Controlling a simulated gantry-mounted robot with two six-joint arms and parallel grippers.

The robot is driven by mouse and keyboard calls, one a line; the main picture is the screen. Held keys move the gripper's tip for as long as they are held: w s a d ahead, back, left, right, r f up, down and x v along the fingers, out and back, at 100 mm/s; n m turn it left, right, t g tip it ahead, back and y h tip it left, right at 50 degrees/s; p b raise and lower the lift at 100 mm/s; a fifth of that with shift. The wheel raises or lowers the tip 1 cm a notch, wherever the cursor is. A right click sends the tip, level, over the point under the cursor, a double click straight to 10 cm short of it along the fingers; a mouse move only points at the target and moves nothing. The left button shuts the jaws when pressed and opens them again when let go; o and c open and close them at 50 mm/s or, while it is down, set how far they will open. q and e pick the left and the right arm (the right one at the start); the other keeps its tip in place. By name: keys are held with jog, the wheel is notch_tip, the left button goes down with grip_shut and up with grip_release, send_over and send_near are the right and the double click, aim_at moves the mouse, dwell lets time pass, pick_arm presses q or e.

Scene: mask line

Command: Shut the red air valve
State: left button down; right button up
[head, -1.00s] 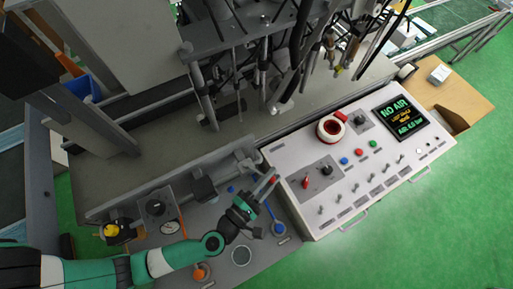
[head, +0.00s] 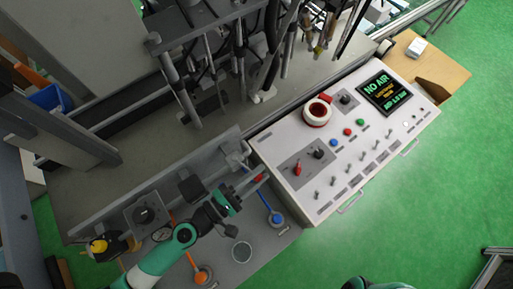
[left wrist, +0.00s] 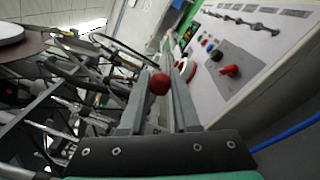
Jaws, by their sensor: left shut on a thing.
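The red air valve shows as a red knob (head: 260,178) at the right end of the grey panel, against the white console. My left gripper (head: 256,180) reaches it from the lower left and is shut on it. In the left wrist view the round red knob (left wrist: 160,84) sits between the two grey fingers (left wrist: 159,105). The valve's body is mostly hidden by the fingers. The console screen (head: 386,93) reads "NO AIR", with a smaller pressure line below. My right gripper is not in view; only a bit of my right arm shows at the bottom edge.
The white console (head: 345,140) stands right of the valve, with a red switch (head: 297,169), a red-and-white ring (head: 317,112), buttons and toggles. Machine rods hang behind.

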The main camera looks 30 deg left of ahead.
pick_arm(q)
jog(key=c, duration=0.6)
grip_release()
jog(key=shift+c, duration=0.2)
jog(key=shift+s, duration=0.1)
jog(key=shift+s+a+f+b, duration=0.15)
jog(key=shift+s+b, duration=0.15)
jog(key=b+v, duration=0.5)
jog(key=v, duration=0.5)
jog(key=shift+s+b, duration=0.35)
jog(key=shift+s, duration=0.05)
